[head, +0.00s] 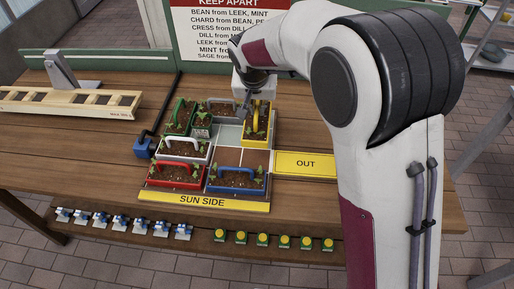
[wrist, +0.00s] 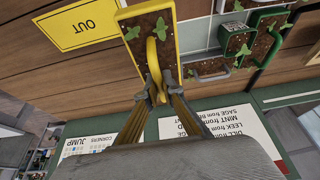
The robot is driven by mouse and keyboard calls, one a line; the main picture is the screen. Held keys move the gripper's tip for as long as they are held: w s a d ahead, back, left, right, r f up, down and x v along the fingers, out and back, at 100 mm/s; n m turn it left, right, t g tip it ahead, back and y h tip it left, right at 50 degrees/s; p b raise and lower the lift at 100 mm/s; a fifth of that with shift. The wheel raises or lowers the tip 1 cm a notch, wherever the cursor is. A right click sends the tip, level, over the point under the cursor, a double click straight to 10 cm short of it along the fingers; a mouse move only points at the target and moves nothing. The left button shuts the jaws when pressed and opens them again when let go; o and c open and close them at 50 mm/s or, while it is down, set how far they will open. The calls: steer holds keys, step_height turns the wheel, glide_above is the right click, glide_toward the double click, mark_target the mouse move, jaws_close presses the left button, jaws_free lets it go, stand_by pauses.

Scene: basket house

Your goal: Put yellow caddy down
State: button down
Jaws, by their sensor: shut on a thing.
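The yellow caddy (head: 257,124), a narrow box of soil with seedlings, is at the back right of the tray (head: 229,134) in the head view. It also shows at the top middle of the wrist view (wrist: 124,33). My gripper (wrist: 155,92) is shut on its arched yellow handle. In the head view my gripper (head: 243,105) comes down at the caddy's far left side. The caddy looks upright. I cannot tell whether its base touches the tray or hangs just above it.
Beside it are a grey caddy (head: 221,103), green caddies (head: 172,126), and a white caddy (head: 182,158). Red (head: 178,184) and blue (head: 236,189) caddies stand in front. Bare tray floor lies left of and before the yellow caddy. The yellow OUT plate (head: 305,170) at right is empty.

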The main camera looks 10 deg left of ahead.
steer(key=shift+f, duration=3.1)
steer(key=shift+f, duration=0.1)
steer(key=shift+f, duration=1.8)
steer(key=shift+f, duration=0.15)
steer(key=c, duration=2.2)
jaws_free()
